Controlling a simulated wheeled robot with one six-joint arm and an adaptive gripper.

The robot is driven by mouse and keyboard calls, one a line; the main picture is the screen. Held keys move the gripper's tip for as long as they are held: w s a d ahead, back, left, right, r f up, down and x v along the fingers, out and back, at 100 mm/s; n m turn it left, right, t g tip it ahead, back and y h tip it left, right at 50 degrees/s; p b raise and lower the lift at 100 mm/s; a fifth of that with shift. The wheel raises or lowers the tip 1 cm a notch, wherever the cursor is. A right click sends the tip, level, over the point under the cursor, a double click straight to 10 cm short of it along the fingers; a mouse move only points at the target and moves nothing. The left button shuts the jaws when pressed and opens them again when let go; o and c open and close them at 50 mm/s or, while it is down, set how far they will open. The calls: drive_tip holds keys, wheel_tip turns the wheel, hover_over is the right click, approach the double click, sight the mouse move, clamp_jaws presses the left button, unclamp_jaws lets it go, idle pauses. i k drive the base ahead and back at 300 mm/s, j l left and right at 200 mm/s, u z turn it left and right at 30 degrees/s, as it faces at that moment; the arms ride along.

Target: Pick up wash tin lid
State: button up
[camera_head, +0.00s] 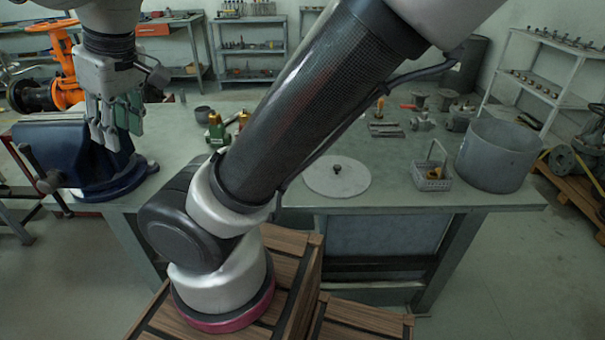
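The wash tin lid (322,183) is a flat round grey disc with a small dark knob on top. It lies flat on the workbench near its front edge, right of my arm. The wash tin (497,156) is a large open grey round tub on the right end of the bench. My gripper (118,138) hangs pointing down at the upper left, in front of or above the blue vise, far left of the lid. It touches neither lid nor tin. Its fingers overlap in this view, so their opening is unclear, and I see no object held.
A blue vise (88,160) stands at the bench's left end. A small wire basket (432,182) stands between lid and tin. Metal parts (386,129) lie behind the lid. Bench around the lid is mostly clear.

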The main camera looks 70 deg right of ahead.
sight(330, 176)
drive_tip(key=i+j, duration=0.2)
drive_tip(key=i, duration=0.2)
drive_tip(key=i+j, duration=0.15)
drive_tip(key=i, duration=0.2)
drive_tip(key=i+j+z, duration=0.25)
drive_tip(key=j, duration=0.4)
drive_tip(key=j+z, duration=0.3)
drive_tip(key=j, duration=0.3)
drive_tip(key=j+z, duration=0.25)
drive_tip(key=k+j+z, duration=0.15)
drive_tip(key=j+z, duration=0.15)
drive_tip(key=l+z, duration=0.5)
drive_tip(key=i+l+z, duration=0.15)
drive_tip(key=l+z, duration=0.3)
drive_tip(key=i+l+z, duration=0.15)
drive_tip(key=l+z, duration=0.15)
drive_tip(key=z, duration=0.2)
drive_tip(key=i+l+z, duration=0.25)
drive_tip(key=z, duration=0.2)
